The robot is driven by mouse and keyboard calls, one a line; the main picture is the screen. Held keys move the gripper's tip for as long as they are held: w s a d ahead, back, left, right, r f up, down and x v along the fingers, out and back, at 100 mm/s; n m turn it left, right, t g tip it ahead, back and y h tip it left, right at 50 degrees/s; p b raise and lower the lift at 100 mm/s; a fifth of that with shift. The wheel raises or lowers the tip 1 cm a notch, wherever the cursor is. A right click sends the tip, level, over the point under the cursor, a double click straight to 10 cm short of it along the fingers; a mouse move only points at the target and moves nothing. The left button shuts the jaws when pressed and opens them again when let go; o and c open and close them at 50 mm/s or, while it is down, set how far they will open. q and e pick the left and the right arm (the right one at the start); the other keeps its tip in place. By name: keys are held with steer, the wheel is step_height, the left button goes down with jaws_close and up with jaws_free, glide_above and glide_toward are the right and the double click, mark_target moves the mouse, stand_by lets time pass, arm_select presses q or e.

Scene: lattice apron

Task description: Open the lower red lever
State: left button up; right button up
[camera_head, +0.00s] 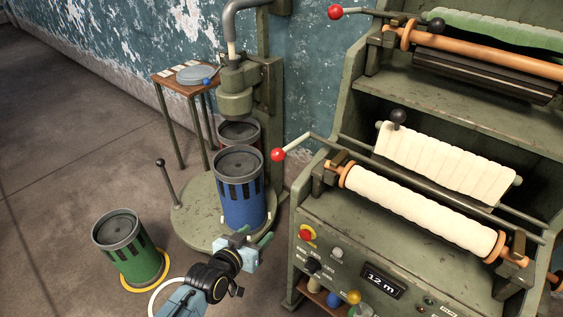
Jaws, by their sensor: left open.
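The lower red lever has a red ball knob (277,154) on a pale rod that runs up and right to the green machine's left side. A second red-knobbed lever (334,11) sits higher, at the top of the machine. My left gripper (253,238) is open at the bottom centre, with its fingers pointing up and right. It appears below and left of the lower red knob in the picture, apart from it, and holds nothing. My right gripper is not in view.
A blue drum (243,205) stands on a round green base (190,212) close behind my left gripper. A green drum (135,260) stands on the floor to the left. The machine's control panel (350,262) is to the right. Open floor (70,160) lies at the far left.

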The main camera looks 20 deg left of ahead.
mark_target(281, 151)
arm_select(q)
step_height(281, 151, up, 16)
steer(key=w+r+t, duration=0.1)
steer(key=w+t, duration=0.2)
steer(key=t, duration=0.1)
steer(key=shift+h, duration=0.4)
steer(key=w, duration=0.4)
steer(key=w+b, duration=0.1)
steer(key=w, duration=0.3)
steer(key=w+d+b, duration=0.1)
steer(key=w, duration=0.2)
steer(key=shift+w+f, duration=0.3)
steer(key=shift+w, duration=0.1)
steer(key=shift+w+d, duration=0.1)
steer(key=shift+w, duration=0.45)
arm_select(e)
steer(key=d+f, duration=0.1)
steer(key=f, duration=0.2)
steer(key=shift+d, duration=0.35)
arm_select(q)
jaws_close()
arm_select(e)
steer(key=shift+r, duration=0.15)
